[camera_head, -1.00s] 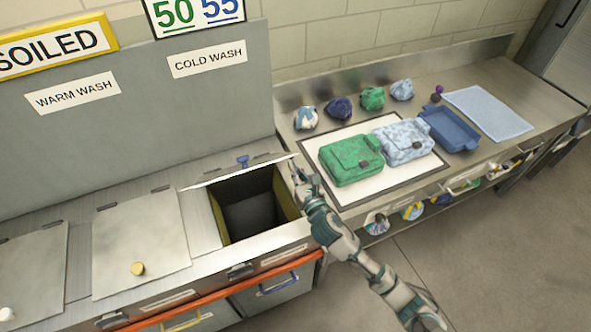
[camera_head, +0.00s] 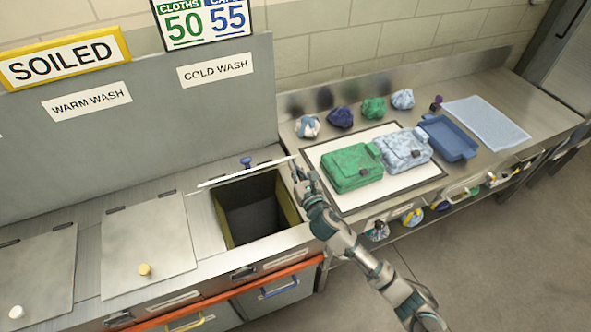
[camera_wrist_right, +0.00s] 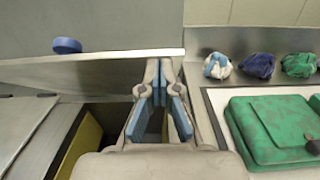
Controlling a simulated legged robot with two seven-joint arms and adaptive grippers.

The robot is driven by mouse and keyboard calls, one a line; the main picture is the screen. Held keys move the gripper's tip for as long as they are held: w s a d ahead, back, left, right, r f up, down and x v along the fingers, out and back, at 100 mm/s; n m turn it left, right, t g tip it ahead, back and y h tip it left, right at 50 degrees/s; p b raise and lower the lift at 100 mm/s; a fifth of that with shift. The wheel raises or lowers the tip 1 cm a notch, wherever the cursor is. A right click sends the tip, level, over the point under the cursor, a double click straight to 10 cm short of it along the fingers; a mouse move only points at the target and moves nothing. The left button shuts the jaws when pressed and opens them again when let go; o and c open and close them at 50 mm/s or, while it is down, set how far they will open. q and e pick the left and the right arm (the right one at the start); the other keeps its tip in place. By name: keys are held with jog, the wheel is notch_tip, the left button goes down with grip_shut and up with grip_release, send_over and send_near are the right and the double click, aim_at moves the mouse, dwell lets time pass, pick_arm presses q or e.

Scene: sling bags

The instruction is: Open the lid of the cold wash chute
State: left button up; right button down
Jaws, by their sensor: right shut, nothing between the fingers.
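The cold wash chute (camera_head: 222,213) stands open, a dark square hole below the COLD WASH label (camera_head: 215,69). Its lid (camera_head: 240,174) is raised and seen nearly edge-on at the back of the hole. A blue knob (camera_head: 247,161) shows just behind the lid edge. My right gripper (camera_head: 297,170) is shut and empty beside the lid's right end; I cannot tell whether they touch. In the right wrist view the lid (camera_wrist_right: 100,68) with its blue knob (camera_wrist_right: 67,45) spans the left, up to the gripper's fingers (camera_wrist_right: 160,90). My left gripper is not in view.
The warm wash lid (camera_head: 150,245) with a yellow knob is closed to the left. On the right bench are a green bag (camera_head: 352,168), a patterned blue bag (camera_head: 403,149), a blue tray (camera_head: 449,138) and several bundled cloths. An orange rail (camera_head: 240,290) runs along the chute front.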

jog(key=w+a+r+p, duration=0.2)
jog(key=w+r+p, duration=0.1)
jog(key=w, duration=0.4)
jog(key=w+a+r+p, duration=0.2)
jog(key=w+r+p, duration=0.1)
jog(key=w+r, duration=0.3)
jog(key=shift+x, duration=0.85)
jog(key=shift+a+r+p, duration=0.1)
jog(key=shift+r+p, duration=0.1)
jog(key=shift+p, duration=0.1)
